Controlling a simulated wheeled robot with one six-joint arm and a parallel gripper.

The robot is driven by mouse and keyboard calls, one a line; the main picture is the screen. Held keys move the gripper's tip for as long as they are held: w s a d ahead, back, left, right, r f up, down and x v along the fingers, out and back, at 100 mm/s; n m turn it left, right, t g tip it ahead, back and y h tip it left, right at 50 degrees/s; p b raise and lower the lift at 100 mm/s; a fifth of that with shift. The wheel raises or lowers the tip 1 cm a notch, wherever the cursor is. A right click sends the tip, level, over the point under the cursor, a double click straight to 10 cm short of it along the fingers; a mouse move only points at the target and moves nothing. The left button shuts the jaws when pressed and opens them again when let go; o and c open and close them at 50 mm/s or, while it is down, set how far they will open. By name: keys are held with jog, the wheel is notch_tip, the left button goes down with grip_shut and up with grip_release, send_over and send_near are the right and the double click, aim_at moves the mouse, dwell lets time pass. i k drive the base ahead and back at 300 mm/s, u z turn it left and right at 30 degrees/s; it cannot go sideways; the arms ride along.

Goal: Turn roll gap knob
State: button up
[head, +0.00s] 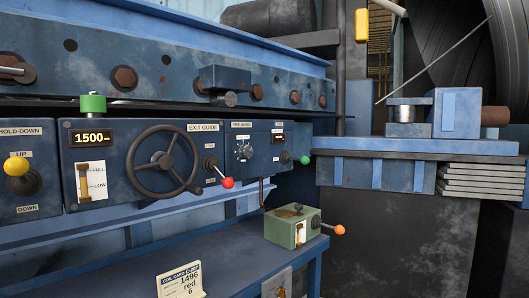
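No label reading "roll gap" is legible in the head view. A small round knob (245,151) with pale marks around it sits on the right part of the blue control panel (118,139). The label above it is too small to read surely. A small lit display (278,138) is to its right. To its left is a large black handwheel (163,161), beside the "EXIT GUIDE" label. My gripper is not in view.
A red-tipped lever (227,183), a green-tipped lever (305,160) and a yellow-knobbed lever (16,166) stick out from the panel. Below, a green box (292,227) with an orange-tipped lever and a white card (180,281) stand on the blue shelf.

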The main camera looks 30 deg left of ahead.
aim_at(246, 151)
jog(key=u, duration=0.35)
jog(key=i, duration=0.65)
jog(key=u, duration=0.6)
